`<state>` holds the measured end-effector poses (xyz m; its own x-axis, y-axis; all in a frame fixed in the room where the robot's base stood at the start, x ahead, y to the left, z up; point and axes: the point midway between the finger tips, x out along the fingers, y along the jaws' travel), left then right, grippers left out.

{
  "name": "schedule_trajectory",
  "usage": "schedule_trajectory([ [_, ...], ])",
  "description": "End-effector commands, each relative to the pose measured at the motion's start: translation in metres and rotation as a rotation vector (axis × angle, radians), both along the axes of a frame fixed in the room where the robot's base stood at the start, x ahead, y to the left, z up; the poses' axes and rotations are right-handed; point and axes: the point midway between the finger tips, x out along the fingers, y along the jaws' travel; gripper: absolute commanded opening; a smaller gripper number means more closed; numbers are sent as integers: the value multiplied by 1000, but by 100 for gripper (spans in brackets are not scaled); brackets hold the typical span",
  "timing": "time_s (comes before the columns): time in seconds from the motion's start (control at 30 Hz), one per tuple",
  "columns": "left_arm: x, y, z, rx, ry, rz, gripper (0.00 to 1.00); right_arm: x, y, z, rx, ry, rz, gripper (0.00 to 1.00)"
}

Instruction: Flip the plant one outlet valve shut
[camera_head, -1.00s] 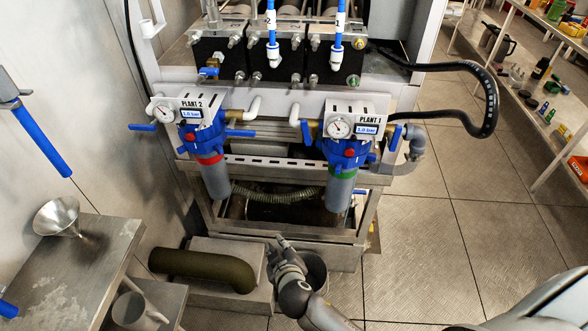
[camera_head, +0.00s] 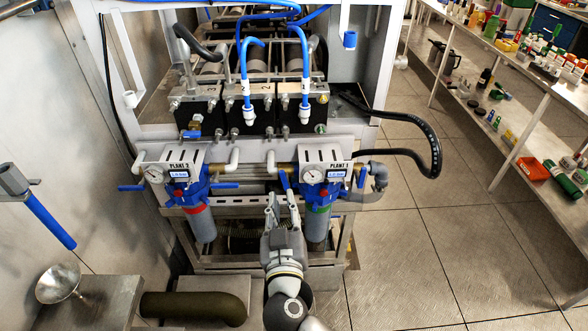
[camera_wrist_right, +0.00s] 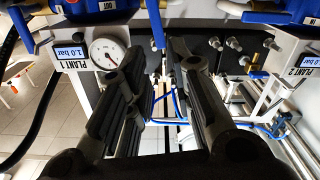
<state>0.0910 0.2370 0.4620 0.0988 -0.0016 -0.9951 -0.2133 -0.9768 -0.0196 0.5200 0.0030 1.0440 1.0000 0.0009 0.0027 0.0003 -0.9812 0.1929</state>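The plant one filter (camera_head: 319,180) has a white panel, a gauge, a blue head and a green ring. Its left blue valve handle (camera_head: 284,180) and its right blue handle (camera_head: 362,177) both stand roughly upright. My right gripper (camera_head: 282,198) is in front of the left handle, its fingers apart and pointing up. In the right wrist view, the fingers (camera_wrist_right: 160,55) are spread, with a blue handle (camera_wrist_right: 158,32) showing in the gap near their tips. Contact cannot be told. The panel (camera_wrist_right: 75,55) shows beside them. I cannot read which handle is the outlet. My left gripper is not in view.
The plant two filter (camera_head: 186,180), with a red ring and sideways blue handles, hangs to the left. A black hose (camera_head: 433,160) loops at right. A green-brown pipe (camera_head: 195,307) and a metal funnel (camera_head: 60,284) are at lower left. The floor at right is clear.

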Motion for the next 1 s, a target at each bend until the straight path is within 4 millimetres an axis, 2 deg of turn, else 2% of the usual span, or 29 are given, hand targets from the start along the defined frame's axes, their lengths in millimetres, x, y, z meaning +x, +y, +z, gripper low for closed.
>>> schedule_trajectory([
  [0.2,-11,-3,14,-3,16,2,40,33,0,4,-4,-1,-2,21],
  [0.5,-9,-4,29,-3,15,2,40,78,-1,3,-3,1,-2,21],
  [0.7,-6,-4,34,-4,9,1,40,95,0,0,-2,2,0,21],
  [1.0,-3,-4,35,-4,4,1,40,101,-1,-1,-1,3,-2,21],
])
